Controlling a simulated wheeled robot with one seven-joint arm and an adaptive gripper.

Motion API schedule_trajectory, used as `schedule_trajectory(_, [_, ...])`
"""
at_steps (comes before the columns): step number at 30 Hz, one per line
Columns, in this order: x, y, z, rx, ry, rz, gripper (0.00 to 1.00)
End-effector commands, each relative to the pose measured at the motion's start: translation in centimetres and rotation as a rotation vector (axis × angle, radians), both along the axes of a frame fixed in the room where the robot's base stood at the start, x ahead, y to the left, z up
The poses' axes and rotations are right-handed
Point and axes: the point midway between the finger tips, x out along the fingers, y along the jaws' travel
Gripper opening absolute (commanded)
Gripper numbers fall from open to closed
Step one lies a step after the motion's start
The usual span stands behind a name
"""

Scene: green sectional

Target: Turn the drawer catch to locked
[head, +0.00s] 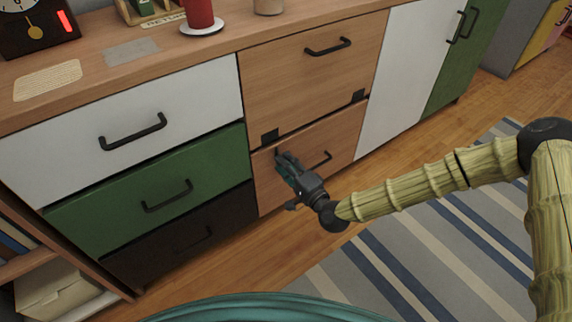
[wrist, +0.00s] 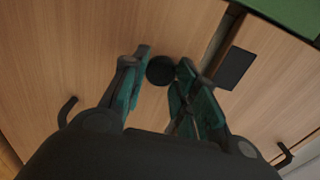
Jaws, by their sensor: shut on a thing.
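The drawer catch (wrist: 160,70) shows in the wrist view as a small round black knob on a wood-coloured front. My gripper (wrist: 164,62) has one teal-padded finger on each side of it and is shut on it. In the head view my gripper (head: 281,158) is at the upper left part of the lower wooden drawer (head: 323,139), just below a black square plate (head: 270,135). There my fingers mostly hide the catch. I cannot tell from the knob which way it is turned.
The lower wooden drawer has a black bar handle (head: 318,162) right of my gripper. An upper wooden front (head: 305,80) sits above, with a second black plate (head: 358,96) along its lower edge. White, green (head: 105,190) and dark drawers stand left. A striped rug (head: 410,235) lies on the floor.

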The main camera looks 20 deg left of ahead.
Motion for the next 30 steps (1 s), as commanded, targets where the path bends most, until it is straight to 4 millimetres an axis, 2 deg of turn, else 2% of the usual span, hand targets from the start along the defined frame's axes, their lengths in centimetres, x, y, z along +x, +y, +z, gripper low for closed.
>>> schedule_trajectory(17, [0.05, 0.02, 0.02, 0.02, 0.026, -0.001, 0.05])
schedule_trajectory(18, [0.06, 0.02, 0.02, 0.02, 0.025, -0.001, 0.33])
schedule_trajectory(21, [0.05, 0.01, 0.01, 0.02, 0.025, -0.001, 0.51])
schedule_trajectory(30, [0.01, -0.02, -0.01, 0.02, 0.025, 0.0, 0.51])
